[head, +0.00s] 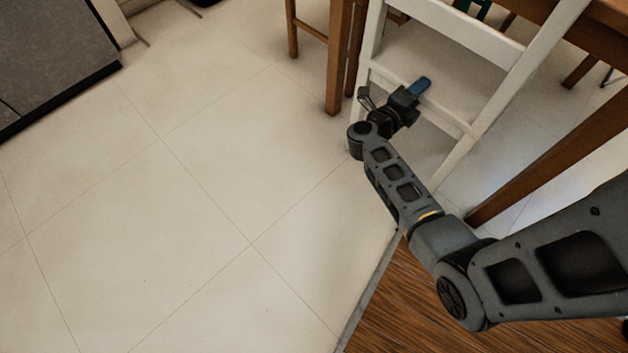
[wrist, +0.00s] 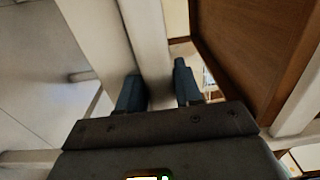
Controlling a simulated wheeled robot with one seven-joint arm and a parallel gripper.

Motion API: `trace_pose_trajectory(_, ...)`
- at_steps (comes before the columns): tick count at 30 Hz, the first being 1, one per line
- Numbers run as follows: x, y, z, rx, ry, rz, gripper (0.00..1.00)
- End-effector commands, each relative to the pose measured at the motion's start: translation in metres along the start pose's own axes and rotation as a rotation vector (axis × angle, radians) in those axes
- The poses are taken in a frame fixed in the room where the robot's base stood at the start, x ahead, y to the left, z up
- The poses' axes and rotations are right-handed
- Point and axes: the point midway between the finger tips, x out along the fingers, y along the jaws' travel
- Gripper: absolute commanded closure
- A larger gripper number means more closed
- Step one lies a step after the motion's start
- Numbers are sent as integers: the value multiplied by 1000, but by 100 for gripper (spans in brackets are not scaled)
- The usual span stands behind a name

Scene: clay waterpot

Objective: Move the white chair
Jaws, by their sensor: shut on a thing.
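The white chair (head: 458,27) stands at the upper right of the head view, with a wide upper slat, a lower rail and two side posts showing. Its seat and feet are not clearly seen. My gripper (head: 420,87) is at the chair's lower rail, inside its frame. In the wrist view, a white bar of the chair (wrist: 148,45) runs between the two blue fingertips of my gripper (wrist: 158,83), which is shut on it. The exact contact is partly hidden by the gripper body.
Brown wooden furniture legs (head: 341,60) stand just left of the chair. A brown table (head: 603,20) is at the upper right, with a slanting leg (head: 550,160) near my arm. A dark-edged grey unit (head: 50,50) is at the upper left. The pale tiled floor (head: 200,200) is clear.

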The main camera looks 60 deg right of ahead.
Motion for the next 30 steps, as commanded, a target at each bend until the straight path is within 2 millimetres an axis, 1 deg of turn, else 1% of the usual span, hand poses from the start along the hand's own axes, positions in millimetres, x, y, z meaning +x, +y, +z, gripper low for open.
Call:
trace_pose_trajectory(1, 1, 11, -7, -9, 9, 18, 100)
trace_pose_trajectory(7, 0, 7, -7, -10, 9, 18, 100)
trace_pose_trajectory(13, -1, 7, -7, -11, 10, 18, 100)
trace_pose_trajectory(14, -1, 7, -7, -11, 10, 18, 64)
trace_pose_trajectory(15, -1, 6, -7, -10, 9, 17, 60)
trace_pose_trajectory(21, -1, 3, -4, -7, 6, 13, 41)
trace_pose_trajectory(30, -1, 1, -2, -4, 3, 10, 40)
